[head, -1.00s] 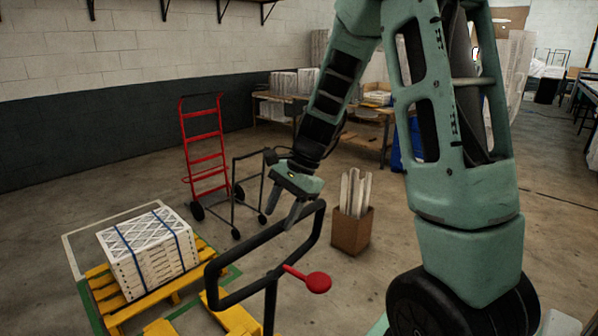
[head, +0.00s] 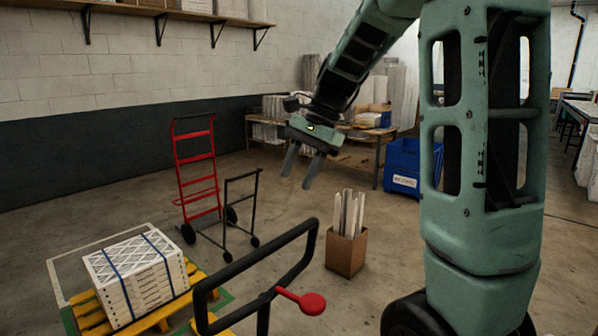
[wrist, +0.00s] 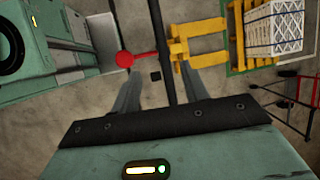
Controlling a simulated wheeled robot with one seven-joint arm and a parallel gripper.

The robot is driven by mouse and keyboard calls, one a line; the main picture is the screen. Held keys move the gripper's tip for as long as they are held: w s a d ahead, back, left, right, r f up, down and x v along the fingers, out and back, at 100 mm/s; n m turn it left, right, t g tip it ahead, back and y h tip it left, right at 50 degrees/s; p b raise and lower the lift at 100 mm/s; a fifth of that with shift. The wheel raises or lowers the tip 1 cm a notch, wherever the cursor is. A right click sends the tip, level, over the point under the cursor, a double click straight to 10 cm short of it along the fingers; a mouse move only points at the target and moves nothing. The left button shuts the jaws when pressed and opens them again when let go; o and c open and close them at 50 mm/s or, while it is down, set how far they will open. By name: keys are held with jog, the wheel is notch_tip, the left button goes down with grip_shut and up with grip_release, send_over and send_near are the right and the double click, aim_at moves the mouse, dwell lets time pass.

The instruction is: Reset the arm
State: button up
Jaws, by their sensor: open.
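My gripper (head: 300,168) is open and empty, with its two grey fingers apart and pointing down. In the head view it hangs in the air above and behind the black handle bar. In the wrist view my gripper (wrist: 148,88) shows its two fingers spread, with floor and the black bar beyond them. My green arm reaches down from the top right of the head view.
Strapped white filters (head: 136,277) sit on a yellow pallet (head: 202,277) at lower left. A black handle (head: 258,258) with a red knob (head: 312,304) stands in front. A red hand truck (head: 197,165), cardboard box (head: 346,253) and blue bin (head: 403,163) stand behind.

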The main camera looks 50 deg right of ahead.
dwell(0.3)
jog(key=s+a+f+n+g+h+b, duration=0.1)
jog(key=s+a+f+n, duration=0.2)
jog(key=a, duration=0.4)
jog(key=a+f+n+g+b, duration=0.1)
jog(key=a+f+n, duration=0.2)
jog(key=a+n, duration=0.3)
jog(key=s+a+f+n+g+h, duration=0.1)
jog(key=s+a+f+n, duration=0.2)
jog(key=a, duration=0.5)
jog(key=s+a+f+n+h+b, duration=0.1)
jog(key=s+a+f+n, duration=0.3)
jog(key=s+a+n, duration=0.1)
jog(key=s+a+f+n+t+h+b, duration=0.1)
jog(key=s+a+f+n, duration=0.3)
jog(key=s+n, duration=0.3)
jog(key=shift+s+a+f+n, duration=0.15)
jog(key=shift+a+n, duration=0.35)
jog(key=shift+a, duration=0.2)
